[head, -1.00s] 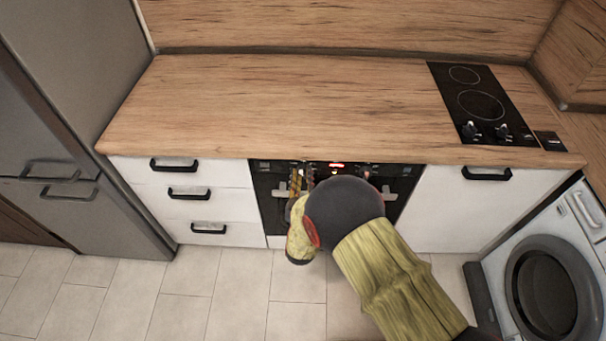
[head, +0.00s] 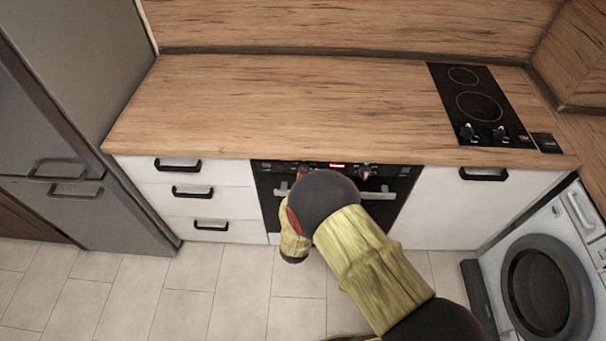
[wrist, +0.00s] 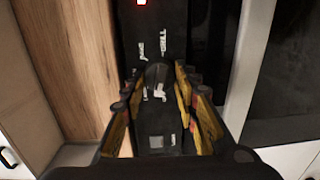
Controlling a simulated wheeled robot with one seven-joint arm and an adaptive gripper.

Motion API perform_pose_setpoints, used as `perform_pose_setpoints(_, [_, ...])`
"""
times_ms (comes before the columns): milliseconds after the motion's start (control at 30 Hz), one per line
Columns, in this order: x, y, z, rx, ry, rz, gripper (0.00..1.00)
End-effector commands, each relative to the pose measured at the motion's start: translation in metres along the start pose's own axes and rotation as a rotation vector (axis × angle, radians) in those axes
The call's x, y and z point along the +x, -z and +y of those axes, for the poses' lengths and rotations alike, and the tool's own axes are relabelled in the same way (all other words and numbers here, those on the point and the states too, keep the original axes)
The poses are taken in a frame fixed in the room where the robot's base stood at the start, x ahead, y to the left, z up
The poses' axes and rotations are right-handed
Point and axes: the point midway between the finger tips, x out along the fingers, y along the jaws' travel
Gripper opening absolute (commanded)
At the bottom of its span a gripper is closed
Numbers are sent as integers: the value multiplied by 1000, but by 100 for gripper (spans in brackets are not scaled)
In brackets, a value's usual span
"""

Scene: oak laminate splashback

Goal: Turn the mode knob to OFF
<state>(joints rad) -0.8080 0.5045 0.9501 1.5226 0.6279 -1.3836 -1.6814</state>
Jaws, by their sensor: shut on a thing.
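The mode knob (wrist: 157,74) is a dark round knob on the black oven control panel (wrist: 172,18). I cannot make out clearly where the knob points. In the head view, the oven panel (head: 394,171) sits under the worktop, and my arm hides the fingers and most of the oven front.
A red display (head: 337,165) glows on the panel, with another knob (head: 365,171) to its right. The worktop (head: 250,110) overhangs above. White drawers (head: 215,200) stand left, a white cabinet (head: 455,210) right. A hob (head: 480,105) and a washing machine (head: 545,270) are at the right.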

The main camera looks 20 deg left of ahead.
Motion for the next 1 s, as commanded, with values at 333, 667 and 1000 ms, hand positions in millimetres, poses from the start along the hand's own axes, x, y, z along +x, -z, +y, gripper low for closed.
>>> perform_pose_setpoints(333, [0,1,0,-249,-10,-12,5])
perform_pose_setpoints(667, [0,1,-1,-358,-15,-18,5])
perform_pose_setpoints(1000, [0,1,-2,-375,-16,-18,5])
